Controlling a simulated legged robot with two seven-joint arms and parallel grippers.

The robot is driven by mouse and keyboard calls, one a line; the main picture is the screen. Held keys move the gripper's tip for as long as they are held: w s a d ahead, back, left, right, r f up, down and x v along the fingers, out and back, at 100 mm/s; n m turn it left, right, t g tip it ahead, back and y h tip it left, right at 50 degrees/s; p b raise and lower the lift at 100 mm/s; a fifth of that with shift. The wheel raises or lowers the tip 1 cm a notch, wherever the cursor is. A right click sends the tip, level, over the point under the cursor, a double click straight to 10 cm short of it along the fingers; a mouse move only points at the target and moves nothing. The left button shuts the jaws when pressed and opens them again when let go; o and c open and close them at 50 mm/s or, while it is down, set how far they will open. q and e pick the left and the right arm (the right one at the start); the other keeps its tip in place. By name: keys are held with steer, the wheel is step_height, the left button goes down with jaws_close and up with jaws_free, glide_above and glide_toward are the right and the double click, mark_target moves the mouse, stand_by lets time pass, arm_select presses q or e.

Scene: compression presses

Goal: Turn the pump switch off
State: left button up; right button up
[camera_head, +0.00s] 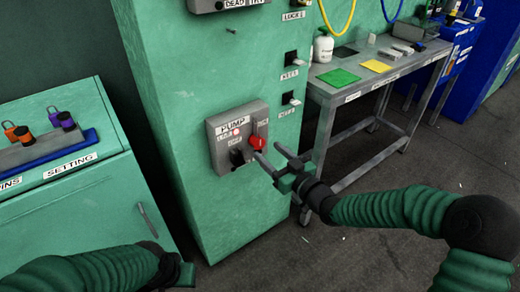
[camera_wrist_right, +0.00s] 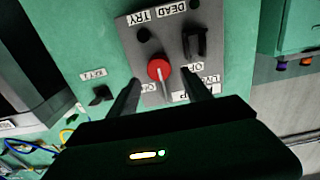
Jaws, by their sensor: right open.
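The grey pump panel (camera_head: 218,128) is mounted on the front of the green press cabinet (camera_head: 180,100). It carries a red knob (camera_head: 257,142) at its right and a black knob (camera_head: 237,157) at its lower left. My right gripper (camera_head: 268,153) is open and empty in front of the panel, by the red knob. In the right wrist view, the panel looks upside down, and the red knob (camera_wrist_right: 159,70) lies between the two spread fingers (camera_wrist_right: 165,85); contact cannot be told. My left gripper (camera_head: 180,274) is low at the bottom edge, its fingers not clear.
A grey table (camera_head: 350,90) with a green sheet, a yellow sheet and a white bottle stands to the right. A green cabinet (camera_head: 90,210) with padlocks on a blue tray (camera_head: 45,157) is at the left.

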mark_target(260, 144)
steer(key=b+x, duration=0.1)
steer(key=x, duration=0.4)
steer(key=shift+w+d+f, duration=0.1)
steer(key=shift+d+f, duration=0.05)
steer(key=shift+w+a, duration=0.3)
steer(key=shift+a, duration=0.1)
steer(key=shift+d, duration=0.1)
jaws_close()
stand_by(0.7)
